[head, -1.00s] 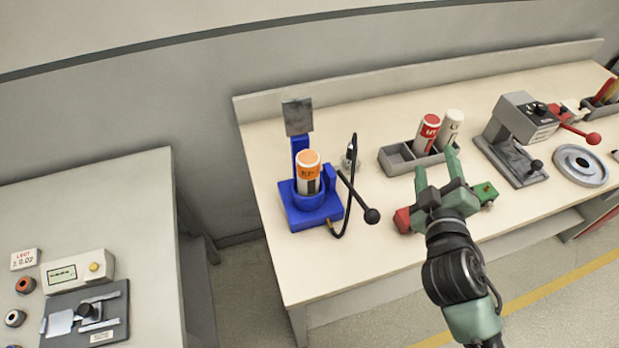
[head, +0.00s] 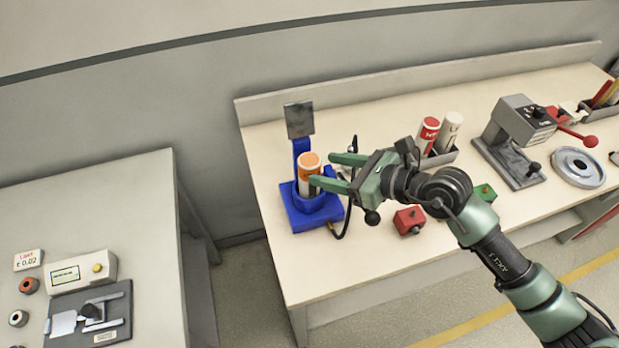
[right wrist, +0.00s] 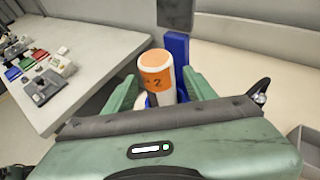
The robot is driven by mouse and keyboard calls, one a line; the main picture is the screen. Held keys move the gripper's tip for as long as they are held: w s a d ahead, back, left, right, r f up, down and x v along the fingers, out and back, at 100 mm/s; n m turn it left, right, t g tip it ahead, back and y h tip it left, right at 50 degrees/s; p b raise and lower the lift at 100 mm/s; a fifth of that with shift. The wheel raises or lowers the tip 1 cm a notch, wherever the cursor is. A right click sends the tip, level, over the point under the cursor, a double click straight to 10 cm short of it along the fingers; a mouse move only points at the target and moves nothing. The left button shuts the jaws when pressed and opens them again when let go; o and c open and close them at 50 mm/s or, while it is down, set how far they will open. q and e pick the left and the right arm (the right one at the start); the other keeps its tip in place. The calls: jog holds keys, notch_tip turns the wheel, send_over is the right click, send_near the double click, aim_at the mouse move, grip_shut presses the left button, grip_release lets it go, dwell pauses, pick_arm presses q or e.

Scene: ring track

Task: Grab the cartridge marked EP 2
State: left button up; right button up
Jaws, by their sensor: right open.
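The cartridge with an orange cap and orange band (head: 309,172) stands upright in the blue holder (head: 300,214) on the long bench. In the right wrist view the cartridge (right wrist: 157,76) shows a "2" on its band, with the rest of the label partly hidden. My right gripper (head: 330,170) is open and points left at the cartridge. In the right wrist view its fingers (right wrist: 160,92) lie on either side of the cartridge, with gaps visible. My left gripper is not in view.
A grey tray (head: 440,158) holds a red-and-white cartridge (head: 428,134) and a white one (head: 448,130). A red block (head: 409,220) lies near the front. A grey press (head: 517,135) stands to the right. A grey plate (head: 299,119) rises behind the blue holder.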

aim_at(320, 168)
jog(key=p+x, duration=0.1)
jog(key=x, duration=0.1)
jog(key=p+x, duration=0.1)
jog(key=x, duration=0.1)
jog(key=shift+w+a+r, duration=0.1)
jog(key=shift+a+r, duration=0.05)
jog(key=shift+a, duration=0.25)
jog(key=shift+w+a+f, duration=0.1)
jog(key=shift+a+f, duration=0.05)
jog(key=shift+f, duration=0.05)
grip_shut()
